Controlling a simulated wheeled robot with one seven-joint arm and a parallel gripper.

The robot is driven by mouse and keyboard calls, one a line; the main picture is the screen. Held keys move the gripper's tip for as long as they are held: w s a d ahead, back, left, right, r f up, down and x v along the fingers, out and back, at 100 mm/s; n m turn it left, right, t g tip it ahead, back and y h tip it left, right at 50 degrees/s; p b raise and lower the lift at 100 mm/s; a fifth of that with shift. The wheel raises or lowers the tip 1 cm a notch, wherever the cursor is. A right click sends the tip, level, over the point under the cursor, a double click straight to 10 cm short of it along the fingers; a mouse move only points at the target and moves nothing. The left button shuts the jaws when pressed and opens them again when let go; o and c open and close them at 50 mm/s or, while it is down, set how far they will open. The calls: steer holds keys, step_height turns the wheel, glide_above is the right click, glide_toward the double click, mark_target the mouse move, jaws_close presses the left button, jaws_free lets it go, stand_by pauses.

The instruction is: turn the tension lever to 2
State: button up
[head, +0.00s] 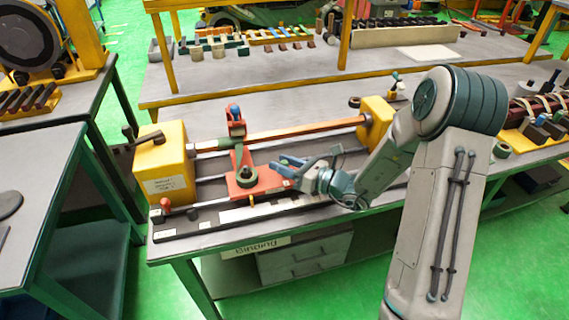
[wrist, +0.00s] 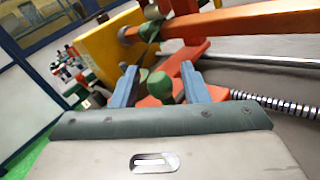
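The winding machine has an orange-red carriage (head: 262,186) with an upright post and a round dark green knob (head: 246,176). In the wrist view a green knob (wrist: 160,87) shows between my fingertips, above an orange plate (wrist: 148,101). I cannot tell for certain which part is the tension lever, and no numeral 2 is readable. My gripper (head: 283,165) is open, just right of the green knob in the head view. In the wrist view its two blue fingers (wrist: 158,82) stand apart on either side of the knob; contact is not clear.
A yellow headstock (head: 162,165) stands left and a yellow end block (head: 375,122) right, joined by a copper-coloured bar (head: 305,131). A small red-topped handle (head: 166,204) stands at the front left.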

jaws_close()
steer(key=shift+d+g, duration=0.1)
steer(key=shift+g, duration=0.2)
steer(key=n+g, duration=0.1)
steer(key=n+g+y+p, duration=0.1)
steer(key=g, duration=0.1)
steer(key=d+n+g, duration=0.1)
steer(key=shift+w+n+g+y, duration=0.3)
steer(key=shift+w+g+y, duration=0.05)
steer(key=shift+g+y, duration=0.05)
steer(key=shift+w+d+n+g+p, duration=0.15)
steer(key=shift+n+g, duration=0.55)
steer(key=shift+g, duration=0.4)
steer(key=shift+w+d+n+g+p, duration=0.1)
steer(key=shift+w+d+n+g, duration=0.1)
steer(key=shift+n+g, duration=0.7)
steer(key=shift+w+d+n+g+p, duration=0.15)
steer(key=shift+n+g, duration=0.35)
steer(key=shift+g, duration=0.8)
steer(key=shift+o, duration=0.3)
jaws_free()
